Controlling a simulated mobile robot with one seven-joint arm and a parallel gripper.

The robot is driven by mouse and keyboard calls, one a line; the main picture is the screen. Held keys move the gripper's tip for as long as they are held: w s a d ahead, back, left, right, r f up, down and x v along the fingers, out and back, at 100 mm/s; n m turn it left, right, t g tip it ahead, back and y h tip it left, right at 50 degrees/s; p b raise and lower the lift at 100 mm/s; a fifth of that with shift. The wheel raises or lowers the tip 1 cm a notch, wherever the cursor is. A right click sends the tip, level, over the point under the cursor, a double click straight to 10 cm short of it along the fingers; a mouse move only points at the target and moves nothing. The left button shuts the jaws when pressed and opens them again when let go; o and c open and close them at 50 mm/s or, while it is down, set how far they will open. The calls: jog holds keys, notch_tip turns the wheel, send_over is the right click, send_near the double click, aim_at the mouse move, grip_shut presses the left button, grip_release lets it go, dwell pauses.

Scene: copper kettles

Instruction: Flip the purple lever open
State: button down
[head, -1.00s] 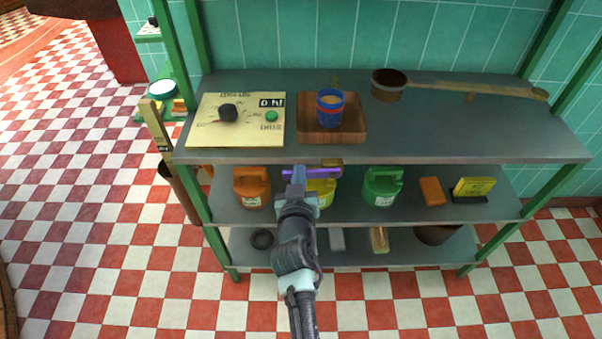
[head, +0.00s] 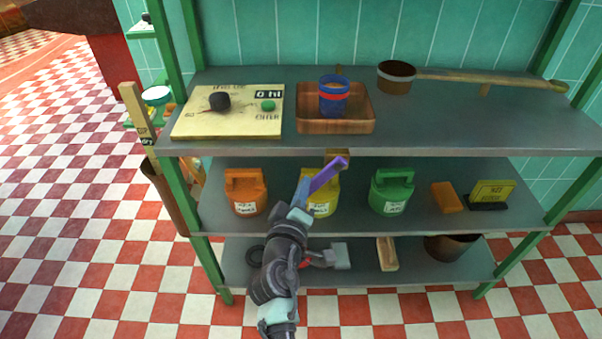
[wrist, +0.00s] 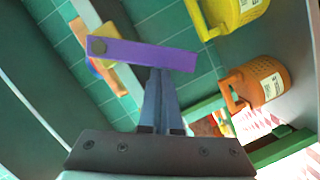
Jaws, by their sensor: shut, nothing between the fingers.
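The purple lever (head: 328,174) sits at the front edge of the upper shelf. In the head view it slants from upper right to lower left. In the wrist view the lever (wrist: 148,55) crosses the picture, with a dark round pivot at its left end beside a tan block (wrist: 98,29). My gripper (head: 302,188) is shut and empty, its fingers at the lever's lower-left end. In the wrist view the gripper tips (wrist: 158,72) meet the lever's lower edge right of its middle; they look to be touching it, not around it.
A yellow can (head: 321,195) stands close behind the lever, between an orange can (head: 245,192) and a green can (head: 391,193) on the middle shelf. Above are a labelled panel (head: 228,125) and a wooden tray (head: 334,127) holding a cup. Green posts (head: 192,225) flank the shelves.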

aim_at(313, 190)
jog(key=d+f+n+b, duration=0.1)
jog(key=f+n+b, duration=0.1)
jog(key=n+b, duration=0.1)
jog(key=shift+d+f+t+h, duration=0.3)
jog(key=shift+d+h, duration=0.05)
jog(key=shift+h, duration=0.05)
jog(key=shift+d+f+n+t+b, duration=0.25)
jog(key=shift+d+n+b, duration=0.35)
jog(key=shift+n+b, duration=0.25)
jog(key=shift+d+f+n+t+b, duration=0.15)
jog(key=shift+d+n+t+b, duration=0.1)
jog(key=shift+d+n+b, duration=0.55)
jog(key=shift+a+n, duration=0.25)
